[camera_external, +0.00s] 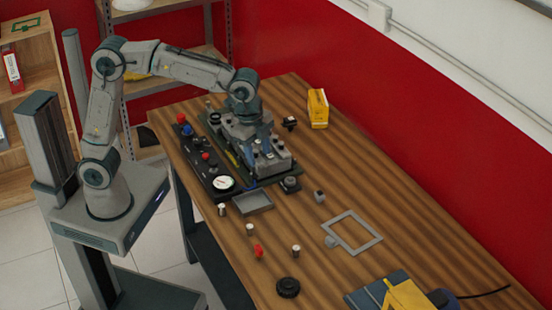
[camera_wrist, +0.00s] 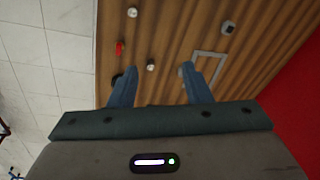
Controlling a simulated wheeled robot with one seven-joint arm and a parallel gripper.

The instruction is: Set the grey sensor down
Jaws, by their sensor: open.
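My gripper (camera_external: 262,140) is over the engine trainer (camera_external: 275,166); its blue fingers point down at the grey block. In the wrist view my gripper (camera_wrist: 157,82) is open, fingers wide apart, with nothing visible between them. A small grey piece with a dark face (camera_external: 319,196), which may be the grey sensor, stands on the wooden table right of the trainer, apart from my gripper. It also shows in the wrist view (camera_wrist: 228,27). A grey rectangular frame (camera_external: 366,247) lies flat nearby, with a small round grey piece (camera_external: 331,241) at its left corner. I cannot tell for certain which piece is the sensor.
A grey tray (camera_external: 253,203), a red-topped piece (camera_external: 258,250), small pale cylinders (camera_external: 296,249) and a black round part (camera_external: 288,287) lie in front. A yellow box (camera_external: 318,108) stands behind. A yellow tool (camera_external: 408,296) is at the front right.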

